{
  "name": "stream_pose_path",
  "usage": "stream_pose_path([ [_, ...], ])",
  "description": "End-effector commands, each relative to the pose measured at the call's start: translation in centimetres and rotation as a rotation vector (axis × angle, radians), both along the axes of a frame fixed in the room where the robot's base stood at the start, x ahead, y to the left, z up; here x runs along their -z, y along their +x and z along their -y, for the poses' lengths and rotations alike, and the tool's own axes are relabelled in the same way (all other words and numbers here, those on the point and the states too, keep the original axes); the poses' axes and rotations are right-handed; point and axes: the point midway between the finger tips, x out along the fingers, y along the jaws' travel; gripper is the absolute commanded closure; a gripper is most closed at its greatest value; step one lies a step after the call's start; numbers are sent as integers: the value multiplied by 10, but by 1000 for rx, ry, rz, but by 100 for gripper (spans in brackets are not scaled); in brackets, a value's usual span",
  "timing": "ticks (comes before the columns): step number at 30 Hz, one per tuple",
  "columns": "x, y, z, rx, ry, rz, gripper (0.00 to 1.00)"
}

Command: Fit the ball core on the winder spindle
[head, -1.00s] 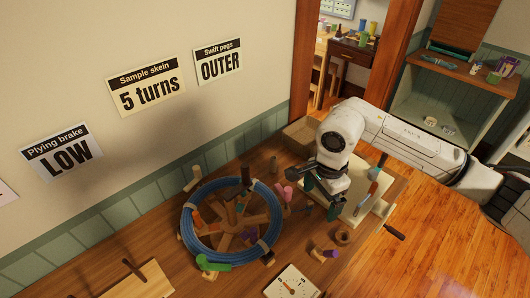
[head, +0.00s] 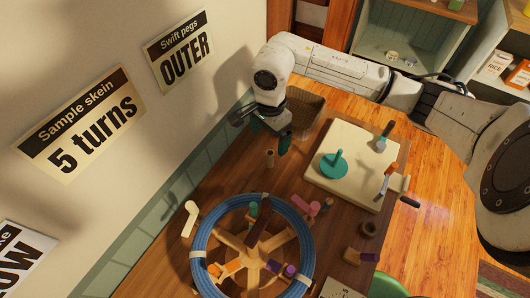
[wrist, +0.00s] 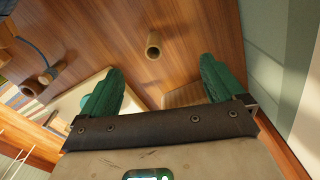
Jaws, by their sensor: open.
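A small brown hollow tube (head: 269,158), which looks like the ball core, stands on the wooden table between the wall and the pale board. It also shows in the wrist view (wrist: 153,44), apart from my fingers and beyond their tips. My gripper (head: 271,140) is open and empty, pointing down just behind the tube; its two green fingers also show in the wrist view (wrist: 158,70). The winder is the pale board (head: 320,181), with a teal disc and upright spindle (head: 335,163) on it, to the right of my gripper. The spindle looks bare.
A blue yarn ring lies on the wooden swift (head: 198,254), with several coloured pegs, at the front. A basket (head: 308,112) stands behind my gripper. Tools with orange and grey parts stand at the board's right. A brown ring (head: 368,229) lies near the table edge.

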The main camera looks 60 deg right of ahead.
Motion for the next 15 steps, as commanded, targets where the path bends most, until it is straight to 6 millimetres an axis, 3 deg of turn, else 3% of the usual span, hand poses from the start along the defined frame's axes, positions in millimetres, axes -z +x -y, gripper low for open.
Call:
stream_pose_path([
  [6, 29, -1, -1, 2, 3, -1, 4],
  [15, 47, -4, -3, 4, 5, -1, 4],
])
